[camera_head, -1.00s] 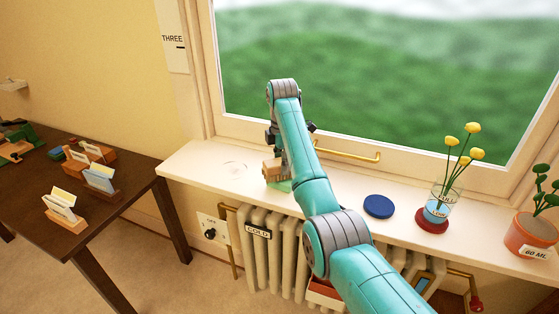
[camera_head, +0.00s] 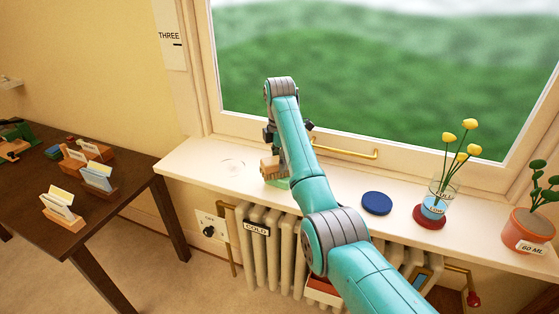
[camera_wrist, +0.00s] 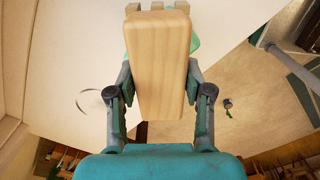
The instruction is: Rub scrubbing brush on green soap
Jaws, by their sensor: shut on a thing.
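The wooden scrubbing brush (camera_wrist: 158,65) fills the middle of the wrist view, its pale wood back toward the camera. My gripper (camera_wrist: 158,95) is shut on it, one finger on each side. In the head view the brush (camera_head: 268,166) shows beside my gripper (camera_head: 283,160), low over the window sill. The green soap (camera_head: 279,184) is on the sill directly under the brush, mostly hidden by it. In the wrist view a bit of the green soap (camera_wrist: 195,44) shows behind the brush. I cannot tell whether brush and soap touch.
The sill (camera_head: 200,162) also holds a blue disc (camera_head: 376,203), a glass of yellow flowers (camera_head: 441,197) on a red coaster and a potted plant (camera_head: 529,232). A brass window handle (camera_head: 350,152) is close behind my arm. A radiator (camera_head: 270,262) stands below.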

